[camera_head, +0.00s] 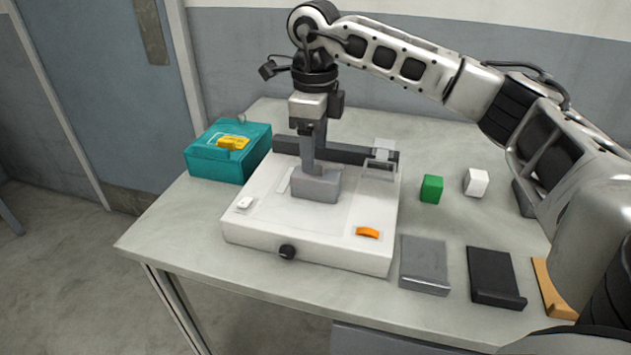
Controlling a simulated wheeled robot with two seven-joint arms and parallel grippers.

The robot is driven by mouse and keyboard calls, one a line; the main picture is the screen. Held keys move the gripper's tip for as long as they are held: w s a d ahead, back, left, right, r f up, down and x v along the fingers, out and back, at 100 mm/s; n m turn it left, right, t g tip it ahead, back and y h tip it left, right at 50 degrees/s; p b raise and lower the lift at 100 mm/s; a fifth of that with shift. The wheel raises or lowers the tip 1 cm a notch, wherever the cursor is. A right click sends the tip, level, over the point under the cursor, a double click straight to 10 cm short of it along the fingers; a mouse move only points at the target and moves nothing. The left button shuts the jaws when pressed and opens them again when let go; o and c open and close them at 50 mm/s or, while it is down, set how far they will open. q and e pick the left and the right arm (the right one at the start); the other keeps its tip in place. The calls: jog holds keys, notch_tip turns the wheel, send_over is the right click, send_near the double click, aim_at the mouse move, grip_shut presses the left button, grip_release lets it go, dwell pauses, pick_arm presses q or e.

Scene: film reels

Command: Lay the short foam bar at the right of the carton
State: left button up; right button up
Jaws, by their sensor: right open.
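My right gripper (317,165) points straight down over a low white box (310,255) with a dark knob on its front. It is open. Its dark fingers come down at a grey block (316,187); the picture does not show clearly whether they touch it. A long dark bar (350,154) lies across the rear of the white box, partly behind the gripper. No piece is plainly recognisable as the short foam bar, and which container is the carton is unclear. A teal box (215,168) with a yellow piece (233,143) on top stands at the left. My left gripper is not in view.
A green block (431,189) and a white block (476,182) stand right of the white box. Grey (424,263), black (493,275) and orange (551,287) holders line the front right. A small orange piece (367,233) lies on the white box. Clear tabletop surrounds the blocks.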

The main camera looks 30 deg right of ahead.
aim_at(316, 162)
jog(key=shift+s+f, duration=0.1)
jog(key=shift+f, duration=1.8)
jog(key=c, duration=1.1)
jog(key=shift+c, duration=0.2)
